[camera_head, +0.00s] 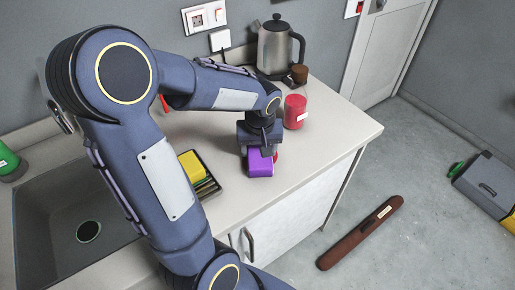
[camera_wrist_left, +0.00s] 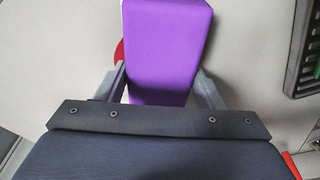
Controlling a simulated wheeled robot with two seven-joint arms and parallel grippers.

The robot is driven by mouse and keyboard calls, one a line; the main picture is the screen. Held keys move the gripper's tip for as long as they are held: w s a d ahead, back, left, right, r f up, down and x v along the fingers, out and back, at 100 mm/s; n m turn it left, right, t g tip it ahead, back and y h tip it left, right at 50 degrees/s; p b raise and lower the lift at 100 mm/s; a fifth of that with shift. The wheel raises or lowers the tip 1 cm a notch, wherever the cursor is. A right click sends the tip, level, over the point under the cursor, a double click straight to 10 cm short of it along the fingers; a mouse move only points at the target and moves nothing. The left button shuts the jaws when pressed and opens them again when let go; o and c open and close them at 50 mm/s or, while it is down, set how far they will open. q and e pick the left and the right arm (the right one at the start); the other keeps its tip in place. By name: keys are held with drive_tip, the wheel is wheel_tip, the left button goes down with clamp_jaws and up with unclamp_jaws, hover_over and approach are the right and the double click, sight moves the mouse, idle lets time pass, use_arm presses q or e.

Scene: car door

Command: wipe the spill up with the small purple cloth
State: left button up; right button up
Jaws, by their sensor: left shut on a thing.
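The small purple cloth (camera_head: 260,163) looks like a block and is held just at or above the countertop. My left gripper (camera_head: 259,150) points down and is shut on it. In the left wrist view the cloth (camera_wrist_left: 165,50) sits between the two fingers of the left gripper (camera_wrist_left: 165,85). A red patch, perhaps the spill (camera_wrist_left: 119,52), shows at the cloth's left edge in that view. A little red also shows at the cloth's right edge (camera_head: 276,156) in the head view; most of it is hidden. My right gripper is not in view.
A red cup-like container (camera_head: 295,111) stands close behind the gripper, with a kettle (camera_head: 275,47) farther back. A dark tray (camera_head: 207,188) with a yellow sponge (camera_head: 191,166) lies left of the cloth, beside the sink (camera_head: 62,215). The counter right of the cloth is clear.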

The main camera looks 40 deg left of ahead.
use_arm(q)
drive_tip(key=shift+w+d, duration=0.15)
drive_tip(key=shift+w, duration=0.3)
drive_tip(key=shift+s+a, duration=0.3)
drive_tip(key=shift+s, duration=0.65)
idle(0.5)
drive_tip(key=shift+w+d, duration=0.3)
drive_tip(key=shift+w, duration=0.65)
idle(0.3)
drive_tip(key=shift+s+a+b, duration=0.3)
drive_tip(key=shift+s, duration=0.65)
idle(0.4)
drive_tip(key=shift+w+d, duration=0.3)
drive_tip(key=shift+w, duration=0.65)
drive_tip(key=shift+s+a, duration=0.3)
drive_tip(key=shift+s, duration=0.65)
idle(0.6)
drive_tip(key=shift+r+p, duration=2.6)
drive_tip(key=shift+r, duration=0.9)
